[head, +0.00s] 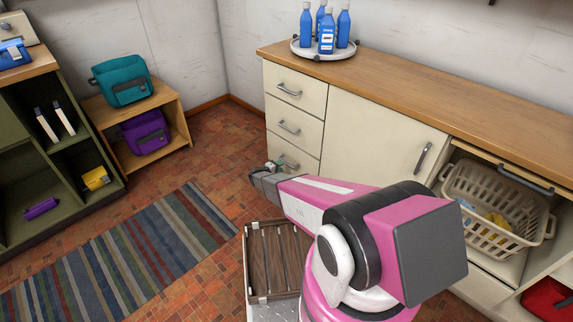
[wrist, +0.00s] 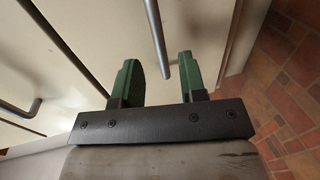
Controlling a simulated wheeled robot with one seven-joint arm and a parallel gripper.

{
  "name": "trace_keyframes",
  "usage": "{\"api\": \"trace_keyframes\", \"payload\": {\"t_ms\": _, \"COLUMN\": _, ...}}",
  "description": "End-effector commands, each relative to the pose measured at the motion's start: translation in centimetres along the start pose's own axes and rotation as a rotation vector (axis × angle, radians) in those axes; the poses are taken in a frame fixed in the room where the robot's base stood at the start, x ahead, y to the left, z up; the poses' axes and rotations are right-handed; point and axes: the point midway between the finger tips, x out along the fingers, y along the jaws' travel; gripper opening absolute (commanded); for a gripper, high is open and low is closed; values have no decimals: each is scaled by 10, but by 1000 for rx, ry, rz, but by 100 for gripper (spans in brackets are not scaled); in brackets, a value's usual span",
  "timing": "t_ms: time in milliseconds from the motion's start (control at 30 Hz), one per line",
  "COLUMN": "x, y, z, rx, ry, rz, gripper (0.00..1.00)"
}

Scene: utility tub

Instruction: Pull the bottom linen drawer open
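A cream cabinet has a stack of three drawers at its left end. The lowest drawer (head: 303,170) of the stack looks shut, partly hidden behind my arm. Its metal bar handle (head: 291,165) shows just beyond my gripper (head: 274,166). In the wrist view my gripper (wrist: 158,62) is open, with its two green fingers apart. A grey bar handle (wrist: 157,35) runs into the gap between them, with space visible on both sides; I cannot tell whether either finger touches it. Another handle (wrist: 20,108) lies to the left. Nothing is gripped.
A wooden slatted crate (head: 277,262) stands beside my arm. A laundry basket (head: 497,210) sits in the cabinet's open bay at right. Blue bottles (head: 327,32) stand on a round tray on the counter. A striped rug (head: 130,262) lies on the tiled floor at left.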

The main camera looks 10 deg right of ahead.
Motion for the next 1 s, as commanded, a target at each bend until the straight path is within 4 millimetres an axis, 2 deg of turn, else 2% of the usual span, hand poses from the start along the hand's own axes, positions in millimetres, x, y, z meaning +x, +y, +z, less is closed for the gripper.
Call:
{"api": "trace_keyframes", "payload": {"t_ms": 100, "x": 23, "y": -1, "z": -1, "rx": 0, "ry": -2, "rz": 0, "gripper": 38}}
{"api": "trace_keyframes", "payload": {"t_ms": 300, "x": 48, "y": 0, "z": -1, "rx": 0, "ry": -1, "rz": -1, "gripper": 38}}
{"api": "trace_keyframes", "payload": {"t_ms": 500, "x": 57, "y": 0, "z": 0, "rx": 0, "ry": 0, "rz": 0, "gripper": 38}}
{"api": "trace_keyframes", "payload": {"t_ms": 767, "x": 58, "y": 0, "z": 0, "rx": 0, "ry": 0, "rz": -1, "gripper": 38}}
{"api": "trace_keyframes", "payload": {"t_ms": 800, "x": 58, "y": 0, "z": 0, "rx": 0, "ry": 0, "rz": -1, "gripper": 25}}
{"api": "trace_keyframes", "payload": {"t_ms": 867, "x": 58, "y": 0, "z": 0, "rx": 0, "ry": 0, "rz": -1, "gripper": 6}}
{"api": "trace_keyframes", "payload": {"t_ms": 900, "x": 58, "y": 0, "z": 0, "rx": 0, "ry": 0, "rz": -1, "gripper": 0}}
{"api": "trace_keyframes", "payload": {"t_ms": 1000, "x": 58, "y": 0, "z": 0, "rx": 0, "ry": -1, "rz": -1, "gripper": 0}}
